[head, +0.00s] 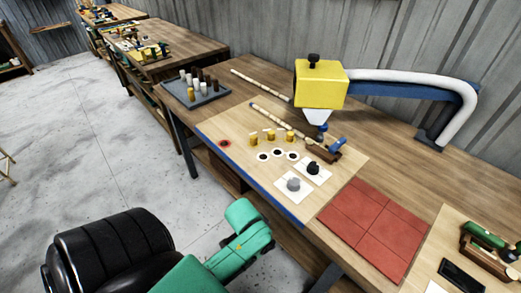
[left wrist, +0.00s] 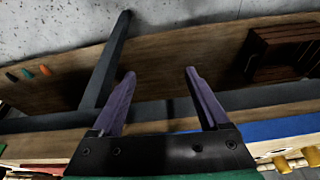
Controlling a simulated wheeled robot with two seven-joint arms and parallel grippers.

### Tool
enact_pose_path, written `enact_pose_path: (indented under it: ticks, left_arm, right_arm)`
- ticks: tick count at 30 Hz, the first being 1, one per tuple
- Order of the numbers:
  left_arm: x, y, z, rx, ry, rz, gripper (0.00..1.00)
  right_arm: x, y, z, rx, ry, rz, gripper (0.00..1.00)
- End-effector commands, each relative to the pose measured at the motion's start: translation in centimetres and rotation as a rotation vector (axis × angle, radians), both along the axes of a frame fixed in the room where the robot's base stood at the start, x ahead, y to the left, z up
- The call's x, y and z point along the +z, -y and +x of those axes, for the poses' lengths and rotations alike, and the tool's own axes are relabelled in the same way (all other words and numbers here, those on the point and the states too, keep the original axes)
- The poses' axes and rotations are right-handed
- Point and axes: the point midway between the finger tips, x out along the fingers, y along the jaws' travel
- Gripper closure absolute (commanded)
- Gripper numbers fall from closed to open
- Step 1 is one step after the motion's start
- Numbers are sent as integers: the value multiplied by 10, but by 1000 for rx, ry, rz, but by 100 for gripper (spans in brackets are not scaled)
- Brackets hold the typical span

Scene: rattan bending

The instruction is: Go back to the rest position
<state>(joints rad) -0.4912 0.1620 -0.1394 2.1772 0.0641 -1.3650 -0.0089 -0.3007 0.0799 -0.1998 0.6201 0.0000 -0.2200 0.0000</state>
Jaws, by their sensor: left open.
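My left gripper (left wrist: 160,74) shows in the left wrist view with its two purple fingers spread apart and nothing between them. In the head view my green and black left arm comes in from the lower left, in front of the workbench (head: 400,125); the fingers cannot be made out there. In the left wrist view the fingers point toward the wooden lower shelf (left wrist: 160,62) and the dark metal frame. The bench's blue edge strip (left wrist: 282,127) is at the right. My right gripper is in neither view.
The bench holds a yellow machine head (head: 318,84), rattan poles (head: 262,84), yellow pegs (head: 270,134), a grey peg tray (head: 205,94) and red tiles (head: 375,225). A wooden crate (left wrist: 285,48) sits on the lower shelf. Open floor (head: 75,150) lies left of the bench.

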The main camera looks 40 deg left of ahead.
Motion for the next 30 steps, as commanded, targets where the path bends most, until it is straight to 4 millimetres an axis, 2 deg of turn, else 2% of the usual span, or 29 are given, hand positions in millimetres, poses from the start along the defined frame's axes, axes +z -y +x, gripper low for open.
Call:
enact_pose_path:
  ticks: [3,19,21,23,26,27,29,30]
  left_arm:
    - [-10,0,-2,6,-7,2,22]
    - [-11,-1,-2,5,-7,2,22]
    - [-20,-1,-2,7,-14,3,22]
    - [-40,-2,-5,12,-27,5,22]
    - [-100,-6,-17,21,-62,12,22]
    - [-129,-8,-27,24,-76,17,22]
    - [-172,-13,-48,27,-101,23,22]
    - [-198,-15,-65,27,-115,28,22]
  right_arm:
    - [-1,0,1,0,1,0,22]
    - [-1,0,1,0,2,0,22]
    - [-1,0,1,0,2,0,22]
    - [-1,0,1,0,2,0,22]
    - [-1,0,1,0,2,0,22]
    - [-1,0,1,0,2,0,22]
    - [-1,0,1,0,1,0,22]
    - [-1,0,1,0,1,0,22]
